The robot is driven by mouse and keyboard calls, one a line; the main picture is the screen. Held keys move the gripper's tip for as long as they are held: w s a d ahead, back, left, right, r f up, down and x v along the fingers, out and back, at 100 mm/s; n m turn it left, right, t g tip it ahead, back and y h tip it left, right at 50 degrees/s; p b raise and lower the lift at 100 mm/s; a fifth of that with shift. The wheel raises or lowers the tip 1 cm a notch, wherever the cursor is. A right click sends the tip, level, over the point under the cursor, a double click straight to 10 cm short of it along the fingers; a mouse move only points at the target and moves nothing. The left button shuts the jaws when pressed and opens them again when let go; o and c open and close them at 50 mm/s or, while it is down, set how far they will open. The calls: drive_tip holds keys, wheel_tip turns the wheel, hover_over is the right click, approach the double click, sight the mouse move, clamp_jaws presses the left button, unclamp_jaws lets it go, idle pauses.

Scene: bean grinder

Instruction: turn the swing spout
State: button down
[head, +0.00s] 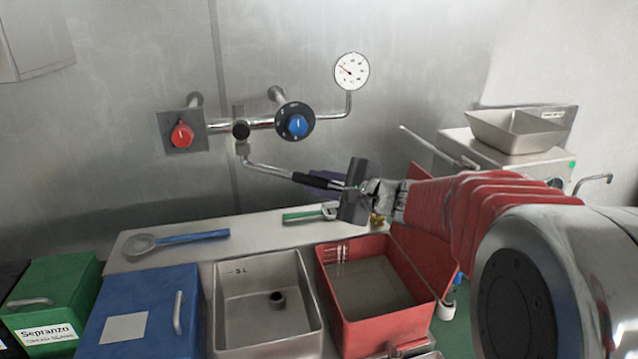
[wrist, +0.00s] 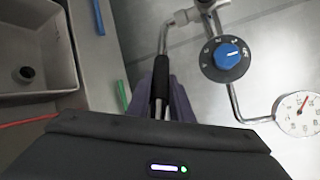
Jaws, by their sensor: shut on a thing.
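The swing spout (head: 265,168) is a thin chrome tube hanging from the wall pipework, with a black sleeve (head: 318,181) towards its outer end. It points right and a little downward, above the right part of the counter. The fingertips are partly hidden in the head view.
A red knob (head: 182,135), a blue knob (head: 297,125) and a gauge (head: 351,71) sit on the wall pipes. Below are a grey sink (head: 266,332), an open red bin (head: 383,312), a blue box (head: 140,312) and a green box (head: 55,290). A blue-handled ladle (head: 190,238) lies on the counter.

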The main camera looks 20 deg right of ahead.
drive_tip(key=s+a+m+h, duration=0.1)
drive_tip(key=s+a+m+t+h, duration=0.1)
drive_tip(key=a, duration=0.1)
drive_tip(key=s+a+m+h, duration=0.1)
drive_tip(key=shift+s+a+r+h, duration=0.2)
drive_tip(key=shift+s+a+h, duration=0.05)
drive_tip(key=shift+a+h, duration=0.15)
drive_tip(key=shift+d, duration=0.1)
idle(0.4)
drive_tip(key=c, duration=1.6)
unclamp_jaws()
drive_tip(key=shift+f, duration=0.2)
drive_tip(key=shift+s+d, duration=0.1)
drive_tip(key=shift+f+v, duration=0.1)
drive_tip(key=shift+v, duration=3.3)
drive_tip(key=shift+f+v, duration=0.15)
drive_tip(key=shift+v, duration=3.3)
